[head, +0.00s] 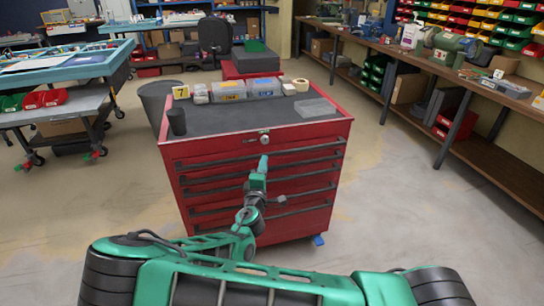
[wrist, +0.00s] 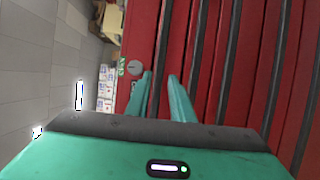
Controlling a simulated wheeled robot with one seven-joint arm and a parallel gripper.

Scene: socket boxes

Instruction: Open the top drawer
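The red tool cabinet (head: 185,190) has several stacked drawers with long dark bar handles. The top drawer's handle (head: 310,156) runs below a round lock (head: 264,138). All drawers look closed. My gripper (head: 264,158) is in front of the cabinet's upper middle, overlapping the top handle in the head view. In the wrist view, the cabinet is turned sideways and my two green fingers (wrist: 160,76) are apart. The top handle's dark bar (wrist: 163,45) runs into the gap between them. I cannot tell whether the fingers touch it. The lock (wrist: 134,67) is beside the left finger.
A workbench (head: 470,80) stands at right, a blue table (head: 70,68) at left.

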